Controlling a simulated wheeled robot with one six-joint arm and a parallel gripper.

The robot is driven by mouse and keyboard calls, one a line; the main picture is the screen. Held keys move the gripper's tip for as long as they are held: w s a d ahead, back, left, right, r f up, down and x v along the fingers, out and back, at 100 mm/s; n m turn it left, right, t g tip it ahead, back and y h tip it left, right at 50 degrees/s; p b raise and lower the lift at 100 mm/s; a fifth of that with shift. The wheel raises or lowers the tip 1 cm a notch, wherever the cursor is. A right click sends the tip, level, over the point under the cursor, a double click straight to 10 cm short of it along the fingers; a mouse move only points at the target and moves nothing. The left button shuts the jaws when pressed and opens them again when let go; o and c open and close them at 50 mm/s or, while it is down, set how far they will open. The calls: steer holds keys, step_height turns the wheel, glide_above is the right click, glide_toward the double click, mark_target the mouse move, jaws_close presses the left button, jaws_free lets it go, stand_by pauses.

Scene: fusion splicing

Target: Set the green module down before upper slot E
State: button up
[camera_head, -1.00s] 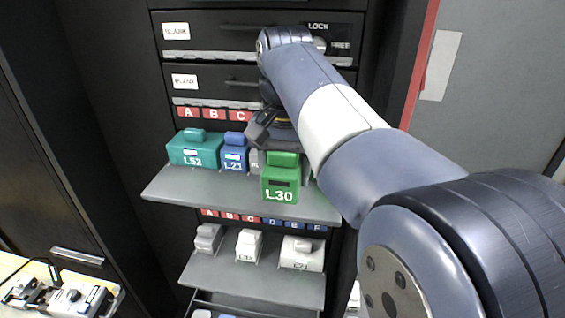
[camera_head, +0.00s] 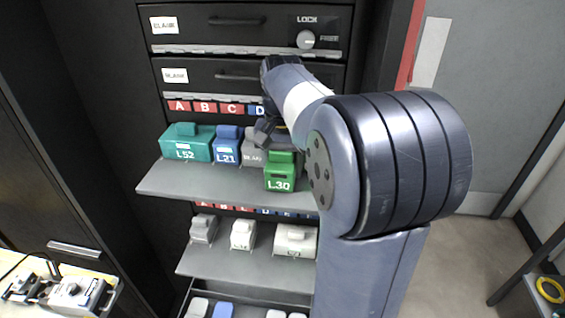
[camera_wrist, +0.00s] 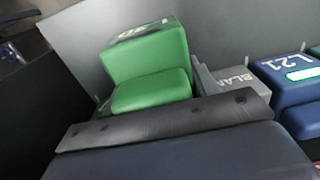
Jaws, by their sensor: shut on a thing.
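The green module (camera_head: 280,171), marked L30, is over the right part of the upper shelf (camera_head: 185,181), right of the grey BLANK module. My gripper (camera_head: 270,138) is shut on the green module from behind and above, partly hidden by my arm. In the wrist view the green module (camera_wrist: 148,62) stands just beyond my dark gripper bar (camera_wrist: 165,122). I cannot tell whether its base touches the shelf. Upper slot labels A to D (camera_head: 255,110) show on the strip; the upper slot E label is hidden behind my arm.
On the upper shelf stand a teal L52 module (camera_head: 187,143), a blue L21 module (camera_head: 227,148) and a grey BLANK module (camera_head: 252,153), close left of the green one. A lower shelf (camera_head: 235,266) holds several pale modules. Cabinet drawers (camera_head: 235,75) rise behind.

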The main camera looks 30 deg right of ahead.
steer(key=shift+f, duration=0.15)
steer(key=o, duration=1.1)
step_height(320, 180, up, 12)
steer(key=shift+r+p, duration=0.2)
steer(key=shift+p, duration=0.15)
steer(key=shift+o, duration=0.2)
